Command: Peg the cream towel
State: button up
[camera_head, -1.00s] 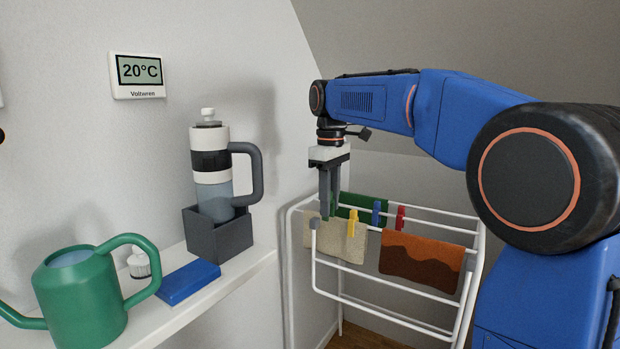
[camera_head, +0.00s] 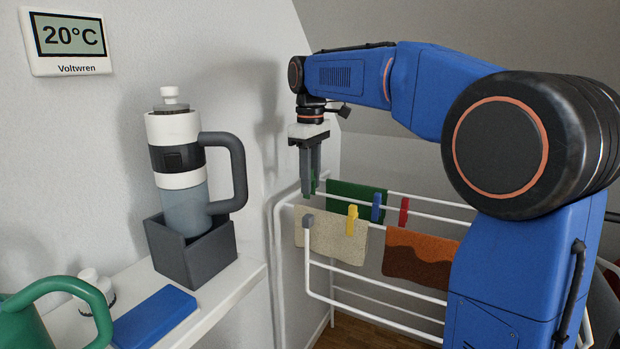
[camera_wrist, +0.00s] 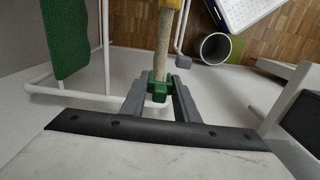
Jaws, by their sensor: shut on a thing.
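The cream towel (camera_head: 327,238) hangs over the front rail of the white drying rack, with a yellow peg (camera_head: 351,220) clipped on its right part. In the wrist view the towel (camera_wrist: 163,45) shows edge-on beyond the fingertips. My gripper (camera_head: 309,192) points down at the towel's left end. It is shut on a green peg (camera_wrist: 158,88), which sits between the fingertips in line with the towel's near edge. I cannot tell whether the peg touches the towel. In the head view the fingers mostly hide the peg.
A green towel (camera_head: 345,196) hangs behind, with a blue peg (camera_head: 376,207) near it. A rust-brown towel (camera_head: 415,258) and red peg (camera_head: 404,210) are to the right. A shelf at left holds a grey box (camera_head: 190,255) with a flask (camera_head: 180,195), and a blue block (camera_head: 155,318).

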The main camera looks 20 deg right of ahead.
aim_at(310, 207)
jog(key=shift+f, duration=3.5)
jog(key=o, duration=1.1)
